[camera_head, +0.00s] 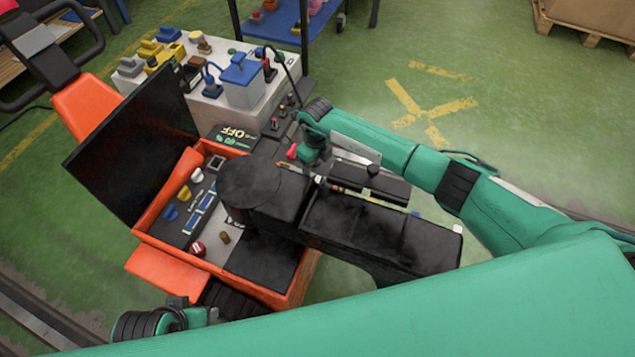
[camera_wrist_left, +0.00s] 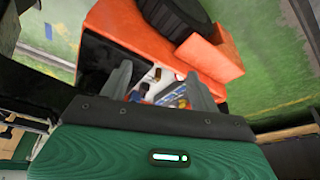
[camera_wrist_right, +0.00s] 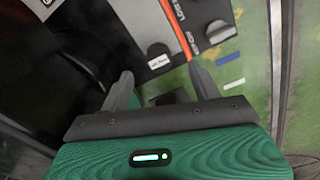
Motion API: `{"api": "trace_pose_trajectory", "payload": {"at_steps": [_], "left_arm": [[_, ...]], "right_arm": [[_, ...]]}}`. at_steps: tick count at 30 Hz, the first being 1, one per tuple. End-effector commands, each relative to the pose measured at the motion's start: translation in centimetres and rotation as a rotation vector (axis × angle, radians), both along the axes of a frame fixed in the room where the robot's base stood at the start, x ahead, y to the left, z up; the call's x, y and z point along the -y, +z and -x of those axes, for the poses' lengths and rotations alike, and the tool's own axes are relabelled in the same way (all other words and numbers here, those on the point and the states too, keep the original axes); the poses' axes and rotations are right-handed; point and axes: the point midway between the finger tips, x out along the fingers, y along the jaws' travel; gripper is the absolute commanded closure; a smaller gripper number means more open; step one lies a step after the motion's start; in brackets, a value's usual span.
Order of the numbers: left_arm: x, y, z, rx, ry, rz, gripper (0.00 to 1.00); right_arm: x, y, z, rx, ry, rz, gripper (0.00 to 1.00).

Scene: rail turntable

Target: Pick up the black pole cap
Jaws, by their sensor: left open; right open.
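A small black piece with a white label (camera_wrist_right: 158,54), which looks like the black pole cap, lies on a grey surface in the right wrist view. It shows just beyond and between the fingertips of my right gripper (camera_wrist_right: 160,70), apart from both. A similar dark piece (camera_wrist_right: 217,32) lies farther right, past an orange strip. My left gripper (camera_wrist_left: 158,72) is open and empty, facing the orange cart; in the head view only its wrist area shows at bottom left.
The orange cart (camera_head: 165,268) holds a panel of coloured knobs and an upright black screen (camera_head: 130,150). A grey-white bench (camera_head: 225,112) with blue and yellow parts stands behind. A blue shelf (camera_head: 275,22) is at the back.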

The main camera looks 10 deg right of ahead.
Motion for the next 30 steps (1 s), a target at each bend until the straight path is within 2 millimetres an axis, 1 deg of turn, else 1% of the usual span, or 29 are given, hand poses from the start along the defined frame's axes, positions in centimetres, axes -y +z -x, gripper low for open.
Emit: {"api": "trace_pose_trajectory", "payload": {"at_steps": [5,7,13,15,18,22,23,24,26,27,30], "left_arm": [[0.0,0.2,0.0,0.002,0.0,0.0,0.38],[0.0,0.2,0.0,0.004,-0.001,-0.001,0.38],[-0.1,0.4,0.1,0.01,-0.001,0.0,0.38],[-0.1,0.9,0.2,0.011,-0.001,0.0,0.38],[-0.1,1.7,0.4,0.021,-0.001,0.002,0.38],[-0.1,1.5,0.7,0.014,-0.001,0.002,0.38],[-0.1,1.5,0.8,0.012,-0.001,0.002,0.38],[-0.1,1.4,0.8,0.009,-0.001,0.001,0.38],[-0.1,1.3,0.8,0.008,0.0,0.001,0.38],[-0.1,1.3,0.8,0.007,0.0,0.001,0.38],[-0.1,1.3,0.7,0.009,0.0,0.002,0.38]], "right_arm": [[-0.1,-0.9,0.1,-0.001,0.0,-0.001,0.37],[0.0,-1.6,0.3,-0.003,0.0,0.0,0.37],[0.0,-4.7,0.7,-0.003,-0.001,0.0,0.37],[0.0,-5.4,0.6,-0.001,-0.002,-0.002,0.37],[0.1,-5.7,0.6,0.001,0.0,-0.001,0.37],[0.1,-5.6,0.6,0.001,0.0,-0.001,0.37],[0.1,-5.6,0.6,0.001,0.0,-0.001,0.39],[0.1,-5.6,0.6,0.001,0.0,-0.001,0.47],[0.1,-5.6,0.6,0.001,0.0,-0.001,0.59],[0.1,-5.6,0.6,0.001,0.0,-0.001,0.67],[0.1,-5.6,0.6,0.001,0.0,-0.001,0.84]]}}
